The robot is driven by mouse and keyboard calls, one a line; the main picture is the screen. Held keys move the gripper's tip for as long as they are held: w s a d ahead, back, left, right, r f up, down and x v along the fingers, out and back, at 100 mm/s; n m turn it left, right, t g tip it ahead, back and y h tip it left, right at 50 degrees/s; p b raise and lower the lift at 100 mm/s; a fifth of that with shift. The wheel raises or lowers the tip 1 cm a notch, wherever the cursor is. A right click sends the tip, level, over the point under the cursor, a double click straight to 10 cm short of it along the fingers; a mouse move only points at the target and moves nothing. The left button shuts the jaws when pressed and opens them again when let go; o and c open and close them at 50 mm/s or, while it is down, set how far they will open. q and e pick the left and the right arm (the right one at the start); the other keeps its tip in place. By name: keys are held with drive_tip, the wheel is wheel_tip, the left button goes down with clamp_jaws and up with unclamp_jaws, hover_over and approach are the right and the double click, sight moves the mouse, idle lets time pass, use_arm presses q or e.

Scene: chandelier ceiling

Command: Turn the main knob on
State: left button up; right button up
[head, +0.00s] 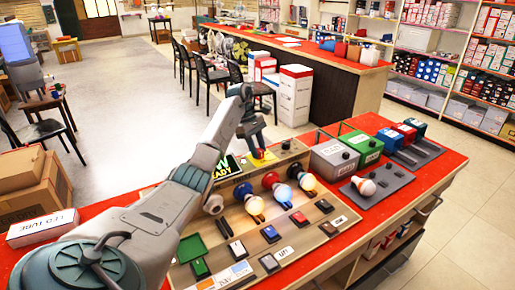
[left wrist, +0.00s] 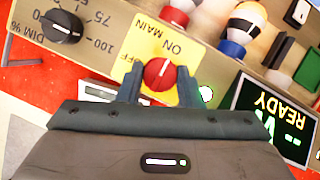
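The red main knob (left wrist: 158,74) sits on a yellow plate (left wrist: 188,92) marked ON, MAIN and OFF in the left wrist view. A short white mark shows on the knob, but I cannot tell for sure which label it points to. My left gripper (left wrist: 158,86) is open, with one finger on each side of the knob and small gaps visible. In the head view my left gripper (head: 258,150) reaches down over the yellow plate (head: 264,156) at the panel's far edge, and the knob is mostly hidden there. My right gripper is not in view.
A black DIM dial (left wrist: 62,26) is near the main knob. Grey and green boxes (head: 362,148) stand right on the red counter (head: 455,160).

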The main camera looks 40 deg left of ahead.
use_arm(q)
drive_tip(key=o, duration=0.4)
drive_tip(key=shift+r, duration=0.1)
drive_tip(key=p+v, duration=0.8)
drive_tip(key=v, duration=0.2)
drive_tip(key=shift+a+r, duration=0.2)
